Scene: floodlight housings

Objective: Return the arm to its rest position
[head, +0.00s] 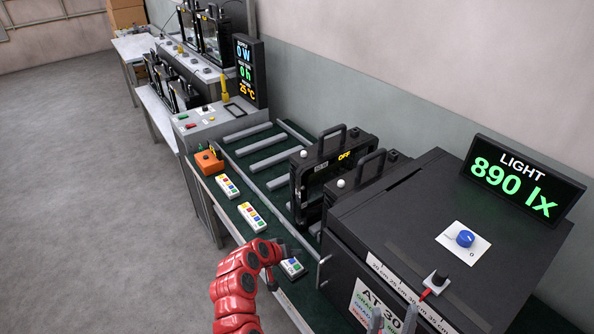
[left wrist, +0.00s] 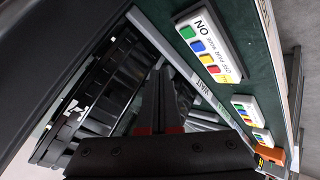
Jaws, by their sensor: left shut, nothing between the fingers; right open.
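My left arm (head: 237,290) is red and comes in at the bottom of the head view. Its dark left gripper (head: 284,252) is small there and partly hidden by the arm, beside the nearest button panel (head: 291,267). In the left wrist view the left gripper (left wrist: 158,75) has its fingers together with nothing between them. My right gripper (head: 392,318) shows only as two grey fingertips, apart and empty, at the bottom edge in front of the black test box (head: 410,215).
Black floodlight housings (head: 335,165) stand on the green bench, close right of the left gripper. Several button panels (head: 252,217) and an orange box (head: 208,162) line its left edge. A light display (head: 522,182) stands on the test box. The grey floor at left is clear.

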